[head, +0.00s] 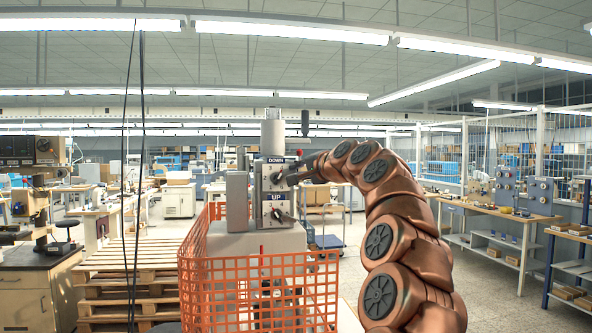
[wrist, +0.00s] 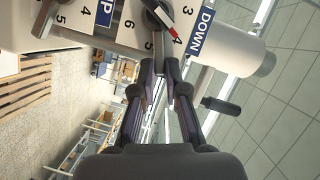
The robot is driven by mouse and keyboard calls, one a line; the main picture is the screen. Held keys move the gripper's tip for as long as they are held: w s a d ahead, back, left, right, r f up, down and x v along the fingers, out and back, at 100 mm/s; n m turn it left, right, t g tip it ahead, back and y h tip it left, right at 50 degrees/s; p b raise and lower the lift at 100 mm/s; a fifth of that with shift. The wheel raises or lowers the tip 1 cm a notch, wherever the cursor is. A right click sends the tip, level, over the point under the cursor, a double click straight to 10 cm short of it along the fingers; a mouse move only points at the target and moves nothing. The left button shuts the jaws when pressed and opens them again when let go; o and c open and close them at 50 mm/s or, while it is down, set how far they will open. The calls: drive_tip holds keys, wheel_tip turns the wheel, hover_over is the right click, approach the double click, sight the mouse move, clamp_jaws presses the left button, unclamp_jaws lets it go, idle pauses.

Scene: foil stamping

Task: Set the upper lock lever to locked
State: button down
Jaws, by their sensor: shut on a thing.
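The upper lock lever is on the pale panel (head: 272,196) of the machine, at the level just below the DOWN sign (head: 277,160). In the wrist view the lever (wrist: 158,42) is a grey bar running from a dark round hub, with a red and white pointer (wrist: 167,22) beside it and printed numbers around. My gripper (wrist: 160,68) is shut on the bar's outer end, one finger on each side. In the head view my gripper (head: 294,178) reaches the panel from the right and partly hides the lever. The lever's exact setting is hard to read.
A lower dark lever (head: 284,216) sits below the UP sign (head: 277,196). An orange mesh guard (head: 225,268) stands before the machine. Wooden pallets (head: 110,285) lie at left; a workbench (head: 500,215) stands at right.

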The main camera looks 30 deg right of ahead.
drive_tip(key=shift+f+m+t+b, duration=0.45)
drive_tip(key=shift+f+m, duration=0.25)
drive_tip(key=shift+m, duration=0.55)
drive_tip(key=shift+f+m+t+b, duration=0.3)
drive_tip(key=shift+f+m+t, duration=0.35)
drive_tip(key=shift+m, duration=0.55)
drive_tip(key=shift+f+m+t+b, duration=0.4)
drive_tip(key=shift+f+m, duration=0.35)
drive_tip(key=shift+m, duration=0.5)
drive_tip(key=c, duration=1.2)
unclamp_jaws()
drive_tip(key=shift+s, duration=0.15)
drive_tip(key=s+f, duration=0.1)
drive_tip(key=s, duration=1)
drive_tip(key=shift+s+a+f, duration=0.2)
drive_tip(key=shift+s+f, duration=0.1)
drive_tip(key=shift+s, duration=0.05)
